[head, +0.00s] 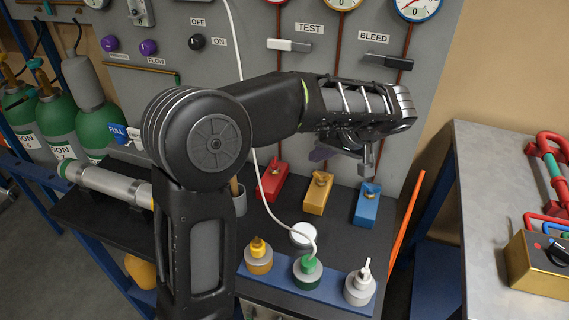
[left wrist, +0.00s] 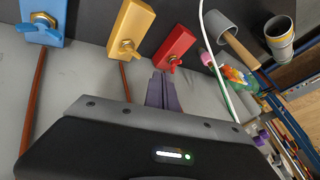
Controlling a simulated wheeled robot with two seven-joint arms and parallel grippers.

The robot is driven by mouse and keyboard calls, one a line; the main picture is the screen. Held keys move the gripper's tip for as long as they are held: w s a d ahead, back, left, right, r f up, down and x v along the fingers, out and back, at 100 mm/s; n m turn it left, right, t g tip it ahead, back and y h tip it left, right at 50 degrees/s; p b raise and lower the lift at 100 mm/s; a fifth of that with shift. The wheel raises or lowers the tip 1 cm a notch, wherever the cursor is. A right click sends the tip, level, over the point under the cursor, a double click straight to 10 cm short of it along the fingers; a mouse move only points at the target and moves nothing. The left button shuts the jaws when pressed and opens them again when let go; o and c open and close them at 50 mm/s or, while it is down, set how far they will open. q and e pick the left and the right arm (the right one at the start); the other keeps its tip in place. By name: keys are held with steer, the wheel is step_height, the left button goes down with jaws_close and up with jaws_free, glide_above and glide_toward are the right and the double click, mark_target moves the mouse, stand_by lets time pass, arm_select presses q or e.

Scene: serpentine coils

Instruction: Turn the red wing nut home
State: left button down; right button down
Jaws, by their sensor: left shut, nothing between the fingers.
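The red block (head: 272,183) stands on the dark shelf at the foot of the panel, with a small wing nut (head: 276,167) on it. In the left wrist view, the red wing nut (left wrist: 172,63) sits on a brass fitting on the red block (left wrist: 178,43). My left gripper (head: 322,153) is above the coloured blocks, partly hidden by its own arm. In the left wrist view its fingers (left wrist: 164,78) are together and empty, pointing at the red wing nut, close below it in the picture. I cannot tell whether they touch. My right gripper is out of view.
A yellow block (head: 317,198) and a blue block (head: 366,205) with similar nuts stand right of the red one. A white hose (head: 258,180) hangs down to a green-topped canister (head: 307,268). A grey cup (head: 240,199) stands left. A metal table (head: 480,220) is at right.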

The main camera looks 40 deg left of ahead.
arm_select(q)
steer(key=p, duration=0.2)
glide_toward(276, 171)
steer(key=w+f, duration=0.1)
steer(key=f, duration=0.1)
steer(key=w+f, duration=0.1)
steer(key=shift+w+d+f, duration=0.25)
steer(key=shift+w+f, duration=0.05)
steer(key=shift+f, duration=0.1)
steer(key=a, duration=0.1)
steer(key=s+a, duration=0.1)
steer(key=a, duration=0.1)
steer(key=shift+s+f+p, duration=0.1)
steer(key=shift+s+p, duration=0.15)
steer(key=shift+p, duration=0.15)
steer(key=shift+s+a+f, duration=0.1)
steer(key=shift+s+a, duration=0.05)
steer(key=shift+a, duration=0.2)
steer(key=shift+s+m+b, duration=0.15)
steer(key=shift+m+b, duration=0.15)
steer(key=shift+b, duration=0.15)
steer(key=shift+t+b, duration=0.35)
steer(key=shift+t, duration=0.05)
